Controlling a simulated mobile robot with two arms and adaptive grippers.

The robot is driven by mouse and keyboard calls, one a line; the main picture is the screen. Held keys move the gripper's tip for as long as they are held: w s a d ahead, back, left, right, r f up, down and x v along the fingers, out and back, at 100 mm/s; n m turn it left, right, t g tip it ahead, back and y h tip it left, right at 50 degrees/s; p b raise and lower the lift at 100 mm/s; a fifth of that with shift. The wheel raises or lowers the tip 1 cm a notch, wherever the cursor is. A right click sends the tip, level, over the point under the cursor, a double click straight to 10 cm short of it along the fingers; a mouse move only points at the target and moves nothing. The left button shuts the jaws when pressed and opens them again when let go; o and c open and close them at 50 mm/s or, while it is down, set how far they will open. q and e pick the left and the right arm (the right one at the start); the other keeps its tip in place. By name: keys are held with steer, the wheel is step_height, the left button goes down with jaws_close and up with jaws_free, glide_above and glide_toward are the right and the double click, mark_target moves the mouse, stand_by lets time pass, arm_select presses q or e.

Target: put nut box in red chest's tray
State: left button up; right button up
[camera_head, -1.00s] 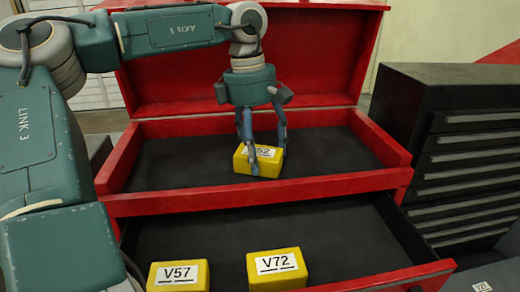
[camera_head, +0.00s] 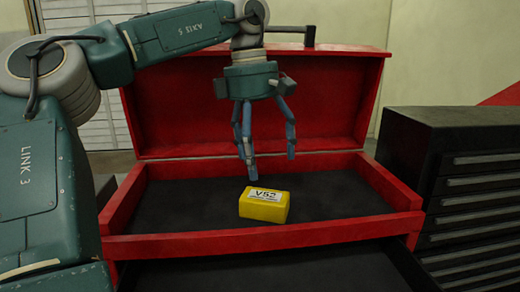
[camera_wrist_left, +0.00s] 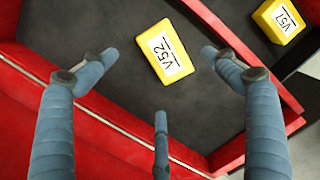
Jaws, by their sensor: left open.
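A yellow box labelled V52 (camera_head: 264,204) lies on the dark floor of the red chest's upper tray (camera_head: 330,194). It also shows in the left wrist view (camera_wrist_left: 164,52). My left gripper (camera_head: 269,166) hangs above and behind the box, apart from it. Its blue fingers are spread and empty, and they also show in the left wrist view (camera_wrist_left: 160,80). The red chest (camera_head: 270,238) stands with its lid raised behind the tray. My right gripper does not show.
A second yellow box, labelled V57 (camera_wrist_left: 279,19), lies in the drawer below the tray, seen in the left wrist view. A black drawer cabinet (camera_head: 470,170) stands to the right of the chest. The tray floor around the V52 box is clear.

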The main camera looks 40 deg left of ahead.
arm_select(q)
steer(key=shift+a+r, duration=0.2)
steer(key=shift+r, duration=1.3)
